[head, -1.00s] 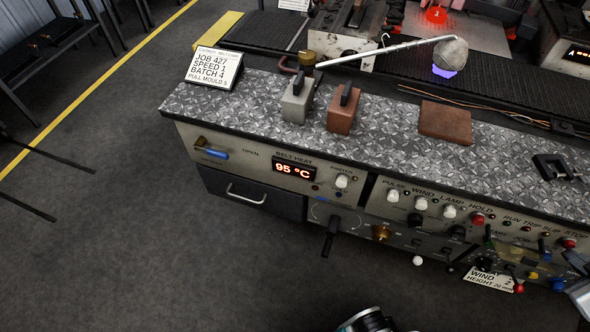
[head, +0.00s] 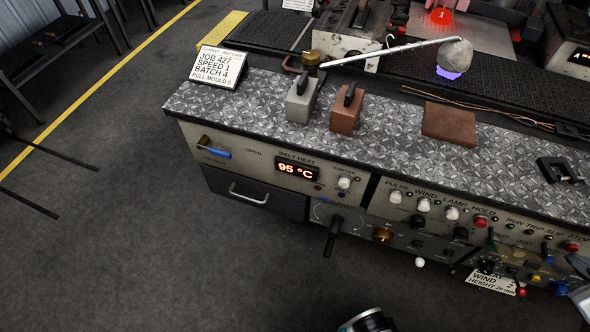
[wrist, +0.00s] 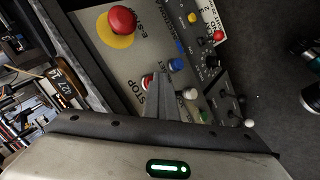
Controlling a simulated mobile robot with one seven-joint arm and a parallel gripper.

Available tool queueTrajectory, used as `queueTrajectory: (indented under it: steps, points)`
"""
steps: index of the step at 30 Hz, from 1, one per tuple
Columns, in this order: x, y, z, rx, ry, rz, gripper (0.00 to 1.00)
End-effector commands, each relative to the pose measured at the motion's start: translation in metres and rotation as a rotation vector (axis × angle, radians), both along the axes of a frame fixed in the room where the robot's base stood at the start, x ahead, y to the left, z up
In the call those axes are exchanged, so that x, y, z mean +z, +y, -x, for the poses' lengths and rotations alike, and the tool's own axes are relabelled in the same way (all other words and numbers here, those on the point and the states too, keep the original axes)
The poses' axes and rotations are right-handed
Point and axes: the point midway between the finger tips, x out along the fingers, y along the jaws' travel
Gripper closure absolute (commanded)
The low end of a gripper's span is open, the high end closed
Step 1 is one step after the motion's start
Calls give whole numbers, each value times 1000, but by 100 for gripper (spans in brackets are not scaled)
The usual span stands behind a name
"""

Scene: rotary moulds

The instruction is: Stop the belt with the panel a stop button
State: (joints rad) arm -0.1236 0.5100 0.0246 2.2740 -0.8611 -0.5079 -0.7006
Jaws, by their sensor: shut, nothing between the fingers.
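The panel's red stop button (wrist: 147,82) shows in the wrist view beside the STOP lettering, partly hidden behind my fingers. In the head view, a red button (head: 571,246) sits at the right end of the panel row, its label cut off by the picture edge. My gripper (wrist: 165,78) is shut and empty. Its fingertips overlap the right side of the stop button in the wrist view; I cannot tell whether they touch it.
A large red E-stop (wrist: 122,19) on a yellow disc is near the stop button. A blue knob (wrist: 176,65) and a white knob (wrist: 190,93) are close to my fingers. The dark belt (head: 390,75) runs behind the bench. Open floor (head: 130,260) lies in front.

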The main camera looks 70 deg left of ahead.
Motion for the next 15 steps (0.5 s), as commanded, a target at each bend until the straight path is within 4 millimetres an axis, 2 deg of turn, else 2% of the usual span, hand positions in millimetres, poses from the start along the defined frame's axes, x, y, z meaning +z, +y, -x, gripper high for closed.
queueTrajectory:
  steps: [15]
  points:
    - [1,9,-6,3,-4,-4,100]
